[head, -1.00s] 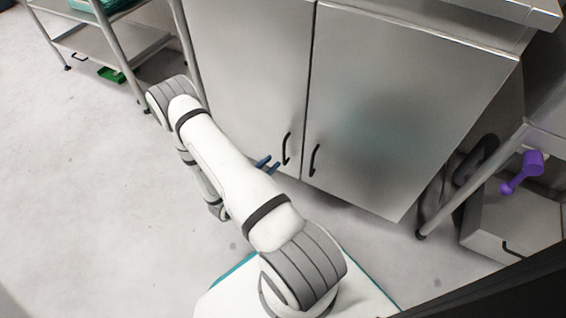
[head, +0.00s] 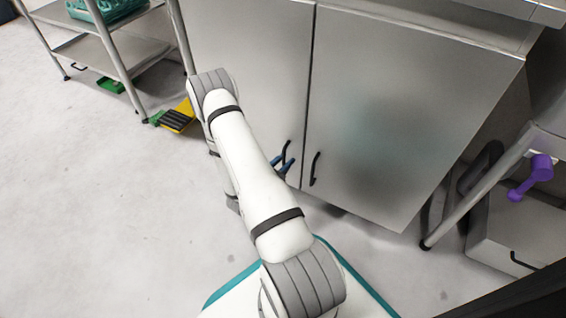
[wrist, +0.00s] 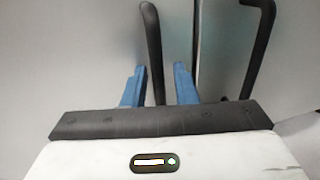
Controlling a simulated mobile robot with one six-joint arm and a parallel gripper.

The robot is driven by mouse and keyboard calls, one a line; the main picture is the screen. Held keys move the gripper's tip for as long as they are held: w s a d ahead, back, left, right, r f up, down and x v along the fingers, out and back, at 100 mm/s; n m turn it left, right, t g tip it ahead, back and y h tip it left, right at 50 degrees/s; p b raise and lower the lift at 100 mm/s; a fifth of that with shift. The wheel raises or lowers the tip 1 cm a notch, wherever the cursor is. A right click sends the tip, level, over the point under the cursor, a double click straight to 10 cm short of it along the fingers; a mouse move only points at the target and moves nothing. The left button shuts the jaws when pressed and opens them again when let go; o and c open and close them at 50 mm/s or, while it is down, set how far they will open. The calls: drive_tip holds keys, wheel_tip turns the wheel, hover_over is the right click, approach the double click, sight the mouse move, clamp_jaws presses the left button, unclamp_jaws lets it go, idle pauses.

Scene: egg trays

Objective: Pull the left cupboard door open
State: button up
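The left cupboard door (head: 247,70) is a plain steel panel and looks shut, beside the right door (head: 400,100). Its black bar handle (wrist: 152,45) runs between the two blue fingers of my gripper (wrist: 159,85) in the wrist view. The fingers are apart, with a gap on both sides of the handle. In the head view my gripper (head: 283,163) is at the lower end of the left handle (head: 286,151), partly hidden by my arm. The right door's handle (wrist: 261,45) is to the right, outside the fingers.
A steel shelf rack (head: 110,50) with a teal crate (head: 108,8) stands at the left. A yellow and black item (head: 178,117) lies on the floor near it. At the right are a table leg (head: 470,190) and a purple object (head: 532,177).

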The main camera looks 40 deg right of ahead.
drive_tip(key=shift+c, duration=0.5)
clamp_jaws()
